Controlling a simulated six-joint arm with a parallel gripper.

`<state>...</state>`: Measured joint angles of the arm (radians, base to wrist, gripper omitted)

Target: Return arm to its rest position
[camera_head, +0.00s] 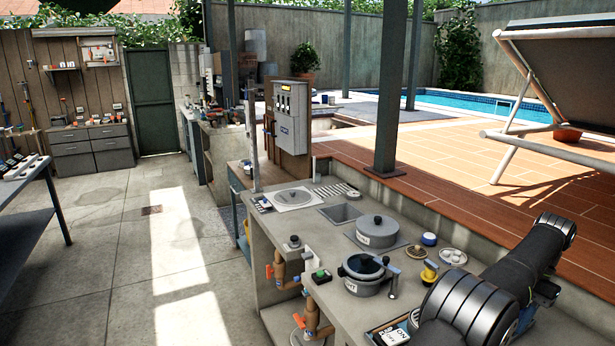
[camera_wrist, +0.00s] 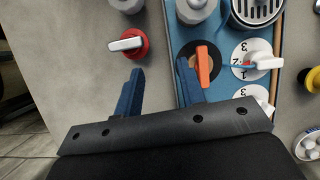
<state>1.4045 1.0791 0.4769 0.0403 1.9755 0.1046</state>
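My gripper (camera_wrist: 160,68) shows in the wrist view with its two blue fingers spread apart and nothing between them. It is over a grey counter (camera_wrist: 70,45) and the edge of a blue panel (camera_wrist: 228,92). The right fingertip is close to an orange lever (camera_wrist: 203,65) on the panel; I cannot tell whether they touch. A red knob with a white handle (camera_wrist: 127,42) lies beyond the left finger. In the head view my black arm reaches in from the lower right, and my gripper is not visible there.
The counter (camera_head: 322,243) carries a lidded pot (camera_head: 377,232), an open pot (camera_head: 364,270), a yellow-topped knob (camera_head: 429,272) and a dish of white balls (camera_head: 453,257). A post (camera_head: 391,90) rises behind it. A dark table (camera_head: 28,225) stands left; the floor between is clear.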

